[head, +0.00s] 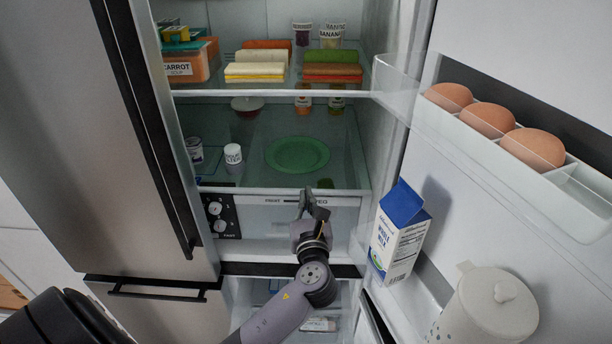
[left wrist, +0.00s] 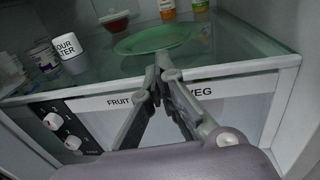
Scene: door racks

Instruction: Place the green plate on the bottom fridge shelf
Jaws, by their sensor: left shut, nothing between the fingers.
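The green plate (head: 298,153) lies flat on the bottom glass fridge shelf (head: 345,176), above the drawer marked FRUIT and VEG. It also shows in the left wrist view (left wrist: 155,38), just beyond my fingertips. My left gripper (head: 308,196) is in front of the shelf's front edge, below and nearer than the plate. Its fingers are shut with nothing between them, and it also shows in the left wrist view (left wrist: 163,64). The gripper appears apart from the plate. My right gripper is not in view.
A white jar (head: 233,154), a small red bowl (head: 246,103) and small bottles (head: 304,99) stand on the same shelf. The open door at right holds eggs (head: 488,120), a milk carton (head: 397,232) and a white pitcher (head: 487,308). Food packs fill the shelf above.

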